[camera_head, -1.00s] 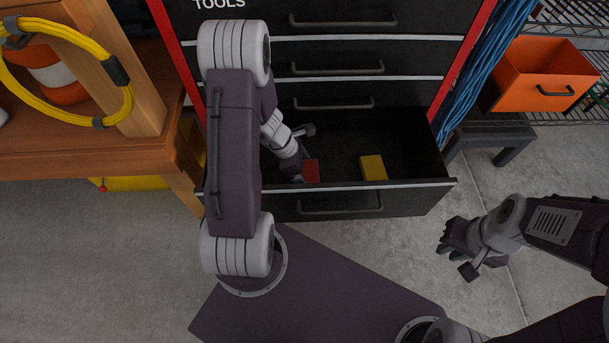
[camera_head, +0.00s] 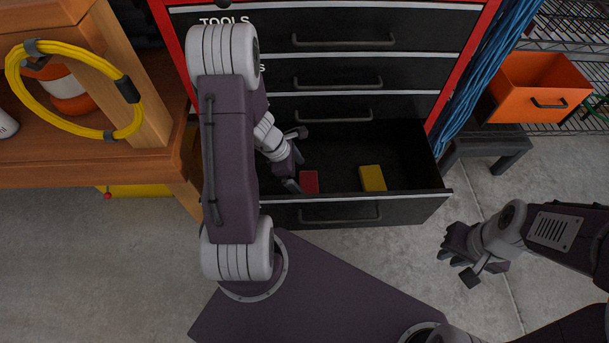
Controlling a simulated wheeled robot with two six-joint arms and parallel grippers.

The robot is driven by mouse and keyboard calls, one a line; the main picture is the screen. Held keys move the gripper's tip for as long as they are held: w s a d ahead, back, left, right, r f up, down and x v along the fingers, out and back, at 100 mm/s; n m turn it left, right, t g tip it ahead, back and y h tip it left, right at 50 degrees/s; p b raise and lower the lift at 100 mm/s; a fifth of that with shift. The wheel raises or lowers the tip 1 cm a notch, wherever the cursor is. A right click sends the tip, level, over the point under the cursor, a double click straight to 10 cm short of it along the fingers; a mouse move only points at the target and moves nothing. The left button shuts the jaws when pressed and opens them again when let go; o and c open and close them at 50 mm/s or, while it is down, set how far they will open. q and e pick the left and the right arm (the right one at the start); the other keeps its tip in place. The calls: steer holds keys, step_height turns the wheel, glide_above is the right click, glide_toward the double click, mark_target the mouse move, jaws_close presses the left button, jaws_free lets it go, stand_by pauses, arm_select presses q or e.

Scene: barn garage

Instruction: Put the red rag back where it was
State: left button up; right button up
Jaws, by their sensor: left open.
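The red rag (camera_head: 309,182) lies folded in the left part of the open bottom drawer (camera_head: 400,207) of the tool chest. My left gripper (camera_head: 297,161) is open inside the drawer, just above and to the left of the rag. One finger is close to the rag's left edge; I cannot tell whether it touches. My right gripper (camera_head: 458,262) hangs over the floor to the right of the drawer, with no object seen in it.
A yellow block-like cloth (camera_head: 372,178) lies in the drawer to the right of the rag. An orange bin (camera_head: 540,88) stands on a dark stool at right. A wooden bench (camera_head: 90,160) stands at left. Drawer floor between the two cloths is clear.

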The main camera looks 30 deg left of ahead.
arm_select(q)
steer(key=p+v, duration=0.3)
steer(key=v, duration=0.4)
arm_select(e)
step_height(320, 180, up, 5)
steer(key=shift+r, duration=0.1)
arm_select(q)
steer(key=shift+d, duration=0.1)
steer(key=s+d+r+m+g+y+p, duration=0.1)
steer(key=s+d+r+m+y, duration=0.3)
steer(key=m, duration=0.7)
steer(key=s+d+r+m+h+p, duration=0.1)
steer(key=s+d+r+m, duration=0.1)
steer(key=d+r+m, duration=0.65)
step_height(320, 180, up, 36)
steer(key=a+m+p, duration=0.2)
steer(key=m+p, duration=0.2)
steer(key=p, duration=3.4)
steer(key=shift+a+y, duration=0.3)
steer(key=shift+y, duration=0.1)
arm_select(e)
step_height(320, 180, up, 40)
steer(key=shift+f, duration=0.25)
arm_select(q)
steer(key=shift+m, duration=0.25)
arm_select(e)
steer(key=shift+f, duration=0.1)
